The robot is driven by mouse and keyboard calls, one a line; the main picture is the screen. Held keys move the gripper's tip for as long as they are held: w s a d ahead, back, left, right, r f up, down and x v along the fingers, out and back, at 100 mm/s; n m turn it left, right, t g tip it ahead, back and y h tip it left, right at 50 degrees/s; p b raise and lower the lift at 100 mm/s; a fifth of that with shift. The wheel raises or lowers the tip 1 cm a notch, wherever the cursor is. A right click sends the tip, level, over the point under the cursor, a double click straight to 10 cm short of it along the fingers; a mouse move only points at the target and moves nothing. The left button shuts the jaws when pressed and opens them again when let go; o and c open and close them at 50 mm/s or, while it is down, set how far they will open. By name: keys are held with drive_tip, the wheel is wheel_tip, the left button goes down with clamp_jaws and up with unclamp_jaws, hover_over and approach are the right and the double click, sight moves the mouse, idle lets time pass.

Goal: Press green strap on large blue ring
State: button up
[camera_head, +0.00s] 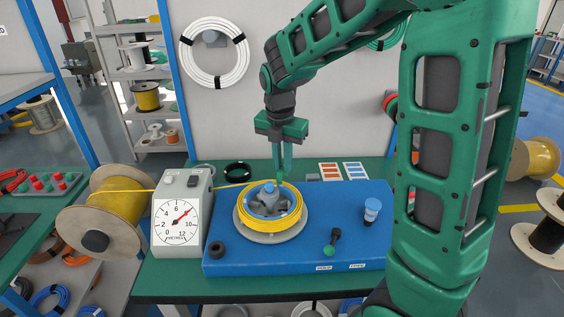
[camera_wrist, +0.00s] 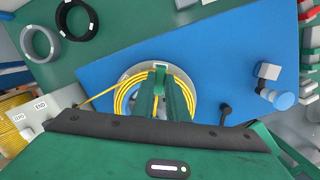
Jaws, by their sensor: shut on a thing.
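My gripper (camera_head: 283,178) points down at the back edge of the yellow cable coil. Its fingers are shut on a small green piece, which looks like the green strap (camera_wrist: 160,66) and shows at the fingertips in the wrist view. In the head view the fingers largely hide it. I cannot tell whether the strap touches the coil. In the wrist view the fingers cover the hub and part of the coil (camera_wrist: 122,98).
The disc stands on a blue base (camera_head: 330,262) with a green-tipped lever (camera_head: 334,238) and a blue knob (camera_head: 372,207). A grey dial meter (camera_head: 180,220) and a yellow cable spool (camera_head: 115,205) stand left. A black ring (camera_head: 238,170) lies behind.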

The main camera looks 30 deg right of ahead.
sight(283, 180)
drive_tip(key=shift+f, duration=0.1)
idle(0.6)
drive_tip(key=shift+f, duration=1.3)
drive_tip(key=shift+s+f, duration=0.1)
drive_tip(key=shift+f, duration=0.45)
idle(0.5)
drive_tip(key=o, duration=0.9)
drive_tip(key=shift+r, duration=0.1)
drive_tip(key=shift+r, duration=3.9)
